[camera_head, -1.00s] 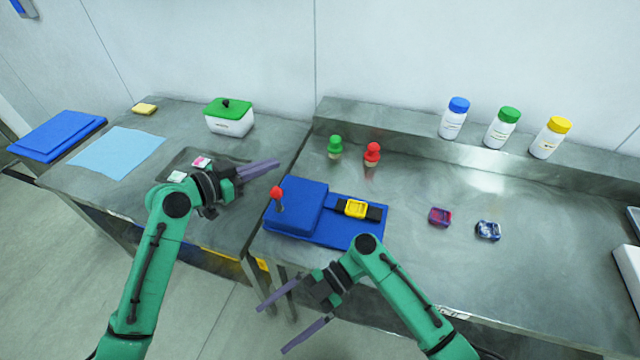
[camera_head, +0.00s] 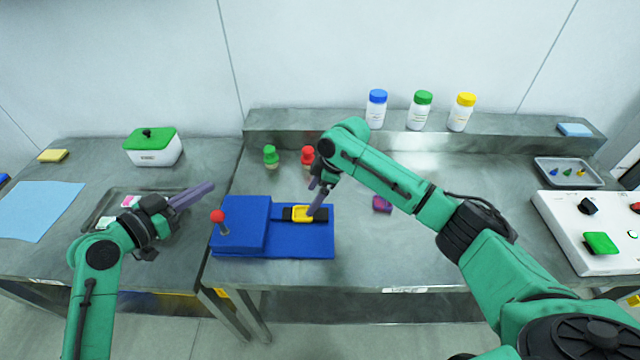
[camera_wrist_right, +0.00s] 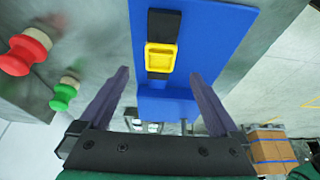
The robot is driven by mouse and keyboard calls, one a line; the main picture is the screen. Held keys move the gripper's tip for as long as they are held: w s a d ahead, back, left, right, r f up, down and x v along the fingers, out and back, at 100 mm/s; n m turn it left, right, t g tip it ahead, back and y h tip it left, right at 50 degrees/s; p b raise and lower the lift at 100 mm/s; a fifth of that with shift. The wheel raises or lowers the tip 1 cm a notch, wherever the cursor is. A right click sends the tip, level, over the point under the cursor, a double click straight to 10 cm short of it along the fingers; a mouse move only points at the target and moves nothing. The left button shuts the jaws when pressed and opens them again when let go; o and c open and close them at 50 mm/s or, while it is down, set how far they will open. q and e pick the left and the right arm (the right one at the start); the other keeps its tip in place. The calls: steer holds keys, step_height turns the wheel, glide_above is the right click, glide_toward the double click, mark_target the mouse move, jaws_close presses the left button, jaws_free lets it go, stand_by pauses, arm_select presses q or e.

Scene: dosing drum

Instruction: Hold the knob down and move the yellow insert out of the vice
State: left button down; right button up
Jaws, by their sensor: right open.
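The blue vice (camera_head: 300,246) stands near the front edge of the right table. Its red knob (camera_head: 217,216) sits upright on a short stem at the left side, with no gripper at it. The yellow insert (camera_head: 304,214) sits between the black jaws of the vice; it also shows in the right wrist view (camera_wrist_right: 161,57). My right gripper (camera_head: 316,204) is open and empty, just above the insert; in the wrist view its fingers (camera_wrist_right: 161,76) lie on either side of the line to it. My left gripper (camera_head: 208,186) hangs left of the vice, apart from the knob; its finger gap is unclear.
Green (camera_head: 270,156) and red (camera_head: 308,156) knobbed pieces stand behind the vice. A purple part (camera_head: 382,204) lies right of it, partly behind my right arm. Several bottles stand on the back ledge. A control box (camera_head: 590,228) is at far right, a green-lidded box (camera_head: 153,148) at left.

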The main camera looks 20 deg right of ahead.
mark_target(302, 214)
steer(key=x, duration=0.6)
steer(key=shift+w+a+f, duration=0.1)
steer(key=shift+a+f, duration=0.1)
steer(key=shift+f, duration=0.05)
steer(key=c, duration=1.4)
steer(key=shift+c, duration=0.2)
